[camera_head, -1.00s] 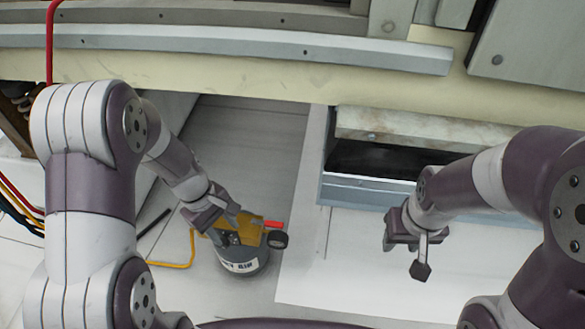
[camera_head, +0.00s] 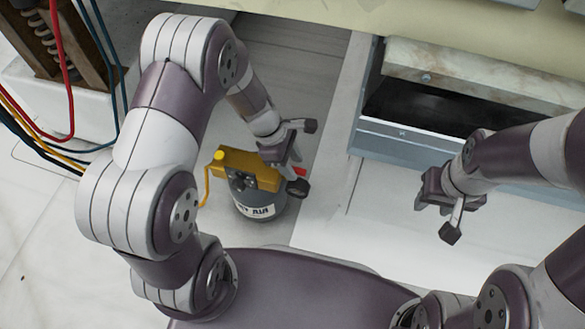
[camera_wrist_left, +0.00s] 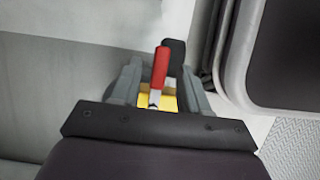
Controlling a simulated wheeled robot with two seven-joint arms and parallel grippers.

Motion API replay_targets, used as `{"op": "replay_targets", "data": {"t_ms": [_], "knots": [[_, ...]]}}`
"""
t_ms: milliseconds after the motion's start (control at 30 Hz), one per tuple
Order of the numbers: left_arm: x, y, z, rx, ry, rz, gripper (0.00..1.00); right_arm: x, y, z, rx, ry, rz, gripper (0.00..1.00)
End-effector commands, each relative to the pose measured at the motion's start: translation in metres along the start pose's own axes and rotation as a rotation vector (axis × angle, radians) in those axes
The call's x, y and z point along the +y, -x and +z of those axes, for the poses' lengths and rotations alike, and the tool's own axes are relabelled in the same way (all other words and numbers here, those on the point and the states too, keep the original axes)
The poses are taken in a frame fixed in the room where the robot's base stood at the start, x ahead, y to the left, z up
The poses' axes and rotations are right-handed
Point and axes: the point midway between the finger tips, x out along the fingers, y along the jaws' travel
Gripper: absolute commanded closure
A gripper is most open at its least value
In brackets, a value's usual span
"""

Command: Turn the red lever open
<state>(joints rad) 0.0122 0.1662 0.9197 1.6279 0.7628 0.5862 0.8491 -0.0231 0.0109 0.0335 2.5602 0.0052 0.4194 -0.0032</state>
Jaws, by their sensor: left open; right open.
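The red lever (camera_head: 301,171) shows only as a small red bit beside my left gripper in the head view. In the left wrist view the red lever (camera_wrist_left: 159,68) stands between the two grey fingers, with a yellow part (camera_wrist_left: 168,103) at its base. The yellow top (camera_head: 247,172) sits on a dark grey round canister (camera_head: 258,207) with a white label. My left gripper (camera_head: 303,156) is open over the canister's right side; whether a finger touches the lever I cannot tell. My right gripper (camera_head: 440,214) is open and empty, away to the right.
A metal box with a dark opening (camera_head: 430,112) is at the upper right, near my right arm. Red, blue, yellow and black hoses (camera_head: 40,140) run at the left. The pale floor left of the canister is mostly clear.

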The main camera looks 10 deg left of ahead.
Motion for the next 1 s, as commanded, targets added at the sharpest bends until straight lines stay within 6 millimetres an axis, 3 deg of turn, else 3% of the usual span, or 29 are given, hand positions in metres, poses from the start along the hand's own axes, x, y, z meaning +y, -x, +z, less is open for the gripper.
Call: {"op": "replay_targets", "data": {"t_ms": [300, 433, 467, 767, 1000], "knots": [[0.0, -0.004, 0.001, 0.0, 0.0, 0.001, 0.55, 0.0, -0.002, 0.0, 0.001, 0.0, 0.0, 0.57], [0.0, -0.004, 0.001, 0.0, -0.001, 0.0, 0.98, 0.0, -0.002, 0.0, 0.001, 0.0, 0.0, 0.57], [0.0, -0.004, 0.001, 0.0, -0.001, 0.001, 1.0, 0.0, -0.002, 0.0, 0.001, 0.0, 0.0, 0.57], [-0.001, -0.003, 0.001, 0.001, -0.016, -0.006, 1.0, 0.0, 0.001, 0.0, 0.001, 0.0, 0.0, 0.57], [-0.006, 0.0, 0.002, 0.001, -0.113, -0.048, 1.0, 0.0, 0.018, -0.002, 0.001, 0.0, 0.0, 0.57]]}}
